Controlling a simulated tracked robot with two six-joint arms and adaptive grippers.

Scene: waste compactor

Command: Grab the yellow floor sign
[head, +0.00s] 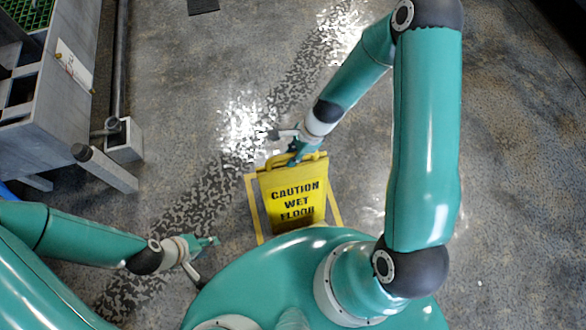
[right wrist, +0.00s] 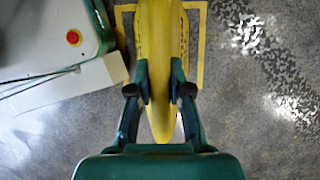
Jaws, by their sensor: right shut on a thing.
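The yellow floor sign (head: 296,197) reads "CAUTION WET FLOOR" and shows in the middle of the head view, just in front of my base. My right gripper (head: 297,158) is at its top edge, shut on it. In the right wrist view the sign (right wrist: 160,50) runs between the two fingers of my right gripper (right wrist: 160,88), which touch it on both sides. My left gripper (head: 207,260) is at the lower left, apart from the sign. Its fingers look spread, with nothing between them. The sign's lower end is partly hidden by my base in the head view.
A yellow outlined square (head: 251,200) is marked on the floor around the sign. A grey machine (head: 55,110) with a post and a box-shaped foot (head: 124,140) stands at the upper left.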

